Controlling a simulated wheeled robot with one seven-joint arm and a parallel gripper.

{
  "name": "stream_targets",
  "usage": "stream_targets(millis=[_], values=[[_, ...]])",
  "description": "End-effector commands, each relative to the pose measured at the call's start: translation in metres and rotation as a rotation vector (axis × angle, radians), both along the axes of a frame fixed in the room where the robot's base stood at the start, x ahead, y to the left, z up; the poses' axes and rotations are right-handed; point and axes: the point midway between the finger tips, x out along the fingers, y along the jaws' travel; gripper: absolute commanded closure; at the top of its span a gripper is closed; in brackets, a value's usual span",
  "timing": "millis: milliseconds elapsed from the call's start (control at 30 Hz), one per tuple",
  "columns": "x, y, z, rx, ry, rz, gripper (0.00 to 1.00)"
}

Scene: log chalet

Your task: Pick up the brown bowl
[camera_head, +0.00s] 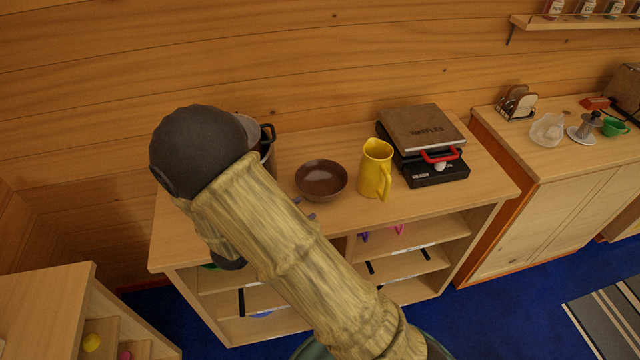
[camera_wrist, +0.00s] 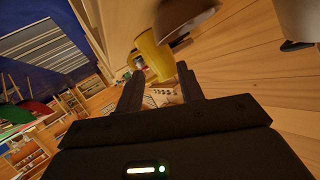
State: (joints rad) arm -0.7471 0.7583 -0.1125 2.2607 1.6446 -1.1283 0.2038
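The brown bowl (camera_head: 321,180) sits upright on the wooden counter (camera_head: 343,224), left of a yellow pitcher (camera_head: 376,169). In the wrist view, the bowl (camera_wrist: 190,14) shows at the top edge, partly cut off. The pitcher (camera_wrist: 154,56) shows just beyond my fingers there. My gripper (camera_wrist: 159,74) is open, with its two dark fingers apart and nothing between them. In the head view, my arm hides most of the gripper; only small grey finger ends (camera_head: 305,208) show near the counter's front edge, just in front of the bowl.
A dark pot (camera_head: 267,146) stands left of the bowl, partly behind my arm. A waffle maker (camera_head: 424,143) stands right of the pitcher. Open shelves (camera_head: 410,263) lie under the counter. A second cabinet (camera_head: 556,166) at right carries small kitchen things. The counter in front of the pitcher is clear.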

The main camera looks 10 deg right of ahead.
Motion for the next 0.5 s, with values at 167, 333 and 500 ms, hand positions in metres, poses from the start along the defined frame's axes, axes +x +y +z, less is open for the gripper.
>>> stream_targets(millis=[167,333,500], values=[[0.018,-0.026,-0.010,-0.002,0.003,-0.006,0.62],[0.035,-0.050,-0.021,-0.001,0.002,-0.008,0.62],[0.050,-0.068,-0.031,-0.001,0.001,-0.004,0.62]])
